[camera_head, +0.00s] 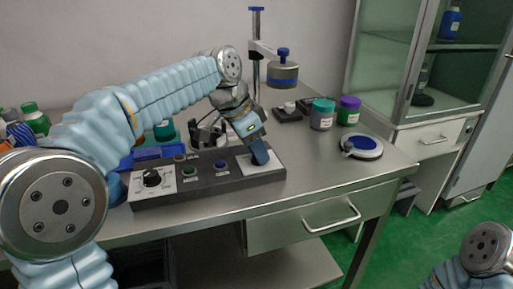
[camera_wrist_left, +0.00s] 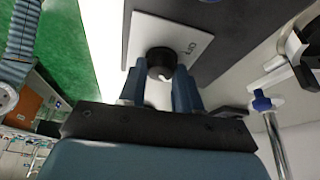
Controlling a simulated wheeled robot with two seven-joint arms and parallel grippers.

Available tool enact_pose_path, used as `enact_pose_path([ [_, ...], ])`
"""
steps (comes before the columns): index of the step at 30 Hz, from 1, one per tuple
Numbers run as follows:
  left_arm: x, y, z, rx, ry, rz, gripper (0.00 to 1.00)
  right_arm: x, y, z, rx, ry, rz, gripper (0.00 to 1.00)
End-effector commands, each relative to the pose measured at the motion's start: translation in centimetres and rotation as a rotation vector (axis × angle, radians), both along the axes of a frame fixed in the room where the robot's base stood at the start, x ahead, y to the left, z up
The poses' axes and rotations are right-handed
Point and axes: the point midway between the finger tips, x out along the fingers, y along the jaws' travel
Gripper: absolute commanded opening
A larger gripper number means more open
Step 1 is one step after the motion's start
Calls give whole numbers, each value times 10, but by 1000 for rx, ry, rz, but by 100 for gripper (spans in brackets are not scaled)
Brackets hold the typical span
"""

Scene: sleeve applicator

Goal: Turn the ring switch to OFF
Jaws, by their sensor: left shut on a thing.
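The ring switch is a round black knob (camera_wrist_left: 160,63) on a white plate (camera_wrist_left: 140,35) in the left wrist view. A white mark shows on its face, and small lettering is printed on the plate beside it. In the head view this plate (camera_head: 272,171) is at the right end of a dark control box (camera_head: 206,181), and the knob is hidden behind my gripper. My left gripper (camera_head: 260,159) points down at the plate. Its two blue fingers (camera_wrist_left: 160,92) are on either side of the knob, shut on it. My right gripper is not in view; only part of my right arm shows.
Another black dial (camera_head: 152,178) is on the box's left end, with several coloured buttons between. A round blue-white dish (camera_head: 366,146) is at the right. Bare table lies right of the box.

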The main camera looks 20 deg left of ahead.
Motion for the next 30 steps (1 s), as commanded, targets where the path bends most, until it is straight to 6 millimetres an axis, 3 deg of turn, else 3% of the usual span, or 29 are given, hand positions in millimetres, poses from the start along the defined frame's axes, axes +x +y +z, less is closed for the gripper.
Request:
enact_pose_path([
  [14,-1,0,0,-1,-1,117,3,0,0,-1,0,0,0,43],
  [30,-2,-3,1,1,-3,599,3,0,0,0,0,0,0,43],
])
